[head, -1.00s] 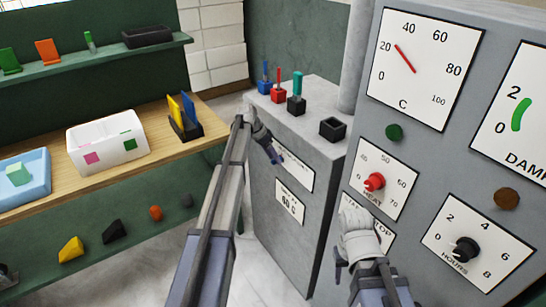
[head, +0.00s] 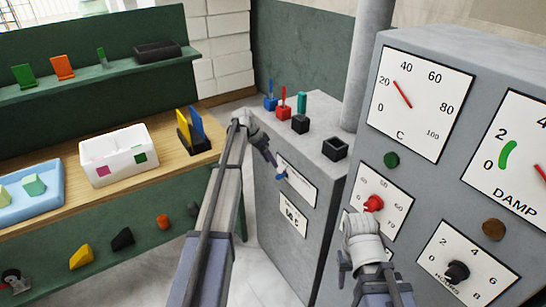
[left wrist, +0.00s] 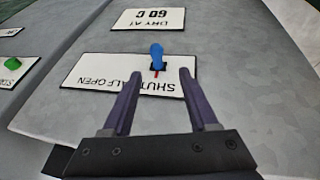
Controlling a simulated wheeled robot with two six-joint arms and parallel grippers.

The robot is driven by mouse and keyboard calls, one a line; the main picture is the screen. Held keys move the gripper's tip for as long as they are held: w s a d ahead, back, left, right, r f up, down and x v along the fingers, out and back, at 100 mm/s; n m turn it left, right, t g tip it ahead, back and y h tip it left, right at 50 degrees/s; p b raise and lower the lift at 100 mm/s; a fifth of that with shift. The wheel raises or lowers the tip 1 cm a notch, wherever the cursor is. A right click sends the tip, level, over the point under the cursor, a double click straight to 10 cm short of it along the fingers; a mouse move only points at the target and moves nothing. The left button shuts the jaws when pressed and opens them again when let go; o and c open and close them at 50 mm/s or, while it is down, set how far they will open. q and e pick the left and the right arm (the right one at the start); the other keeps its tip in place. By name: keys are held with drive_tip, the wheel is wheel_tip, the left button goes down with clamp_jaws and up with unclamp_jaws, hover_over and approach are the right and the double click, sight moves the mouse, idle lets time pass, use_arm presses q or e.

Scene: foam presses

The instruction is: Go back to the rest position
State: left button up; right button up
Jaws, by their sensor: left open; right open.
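My left gripper (head: 272,165) is beside the side face of the grey cabinet in the head view. In the left wrist view its two fingers (left wrist: 158,85) are apart and empty, pointing toward a blue lever (left wrist: 157,56) on a white plate marked SHUT, HALF, OPEN (left wrist: 95,75). The lever stands just beyond the fingertips, and they look apart from it. My right gripper (head: 352,273) is in front of the dial panel, below the red heat knob (head: 373,203), with its arm hiding part of the plates there. It holds nothing that I can see.
The grey cabinet top (head: 318,140) carries blue, red and teal-handled tools in holders and an empty black holder (head: 335,148). The dial panel (head: 390,130) stands close on the right. A wooden bench (head: 70,195) with a white divided bin (head: 118,155) is on the left.

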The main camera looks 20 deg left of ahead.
use_arm(q)
drive_tip(key=s+d+f+n+g+y, duration=0.1)
drive_tip(key=s+d+f+g+y, duration=0.1)
drive_tip(key=s+d, duration=1.6)
drive_tip(key=s+d+n+y, duration=0.1)
drive_tip(key=s+d+y, duration=0.1)
drive_tip(key=s, duration=0.8)
drive_tip(key=s+d+n+y, duration=0.1)
drive_tip(key=s+d, duration=0.4)
drive_tip(key=s, duration=0.6)
drive_tip(key=shift+s+y, duration=0.25)
drive_tip(key=shift+y, duration=0.15)
